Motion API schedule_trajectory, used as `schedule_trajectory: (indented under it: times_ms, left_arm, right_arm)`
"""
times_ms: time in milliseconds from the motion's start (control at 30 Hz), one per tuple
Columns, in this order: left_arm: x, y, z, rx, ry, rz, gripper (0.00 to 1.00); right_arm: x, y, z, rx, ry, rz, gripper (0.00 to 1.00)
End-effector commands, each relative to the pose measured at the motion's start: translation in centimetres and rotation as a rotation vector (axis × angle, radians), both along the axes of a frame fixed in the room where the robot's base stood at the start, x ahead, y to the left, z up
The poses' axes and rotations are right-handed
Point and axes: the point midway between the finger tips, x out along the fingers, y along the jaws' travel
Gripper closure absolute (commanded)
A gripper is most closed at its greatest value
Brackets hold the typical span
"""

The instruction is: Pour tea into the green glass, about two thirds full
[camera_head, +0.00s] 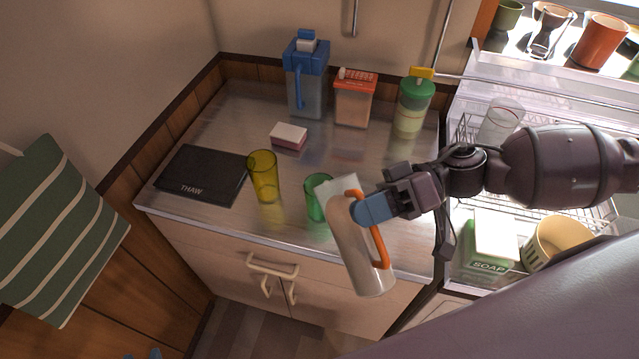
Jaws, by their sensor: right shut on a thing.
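The green glass (315,198) stands upright near the counter's front edge, partly hidden by the jug. A pale jug (359,252) with a white top and an orange handle is held in front of it, tilted with its top leaning left. The jug's top overlaps the glass's right side in the picture; I cannot tell whether they touch. My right gripper (374,209) has blue fingertips and is shut on the jug near its handle. No tea stream shows, and the glass's fill level is unclear. Small blue tips, probably my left gripper (150,354), show at the bottom edge.
A yellow glass (263,176) stands left of the green glass, beside a black THAW board (201,174). A sponge (289,136), blue pitcher (306,85), red-lidded container (354,103) and green-lidded bottle (412,108) stand behind. A dish rack (465,128) and SOAP box (489,245) are right.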

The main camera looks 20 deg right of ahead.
Motion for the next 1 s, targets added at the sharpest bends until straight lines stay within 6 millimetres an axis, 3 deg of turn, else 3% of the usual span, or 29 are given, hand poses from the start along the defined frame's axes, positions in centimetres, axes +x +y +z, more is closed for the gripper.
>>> schedule_trajectory:
  times_ms: [1000]
  left_arm:
    - [0.05, -0.03, -0.4, 0.001, 0.002, -0.003, 0.57]
  right_arm:
    - [0.82, 0.17, 0.75, -0.015, 0.105, 0.001, 1.0]
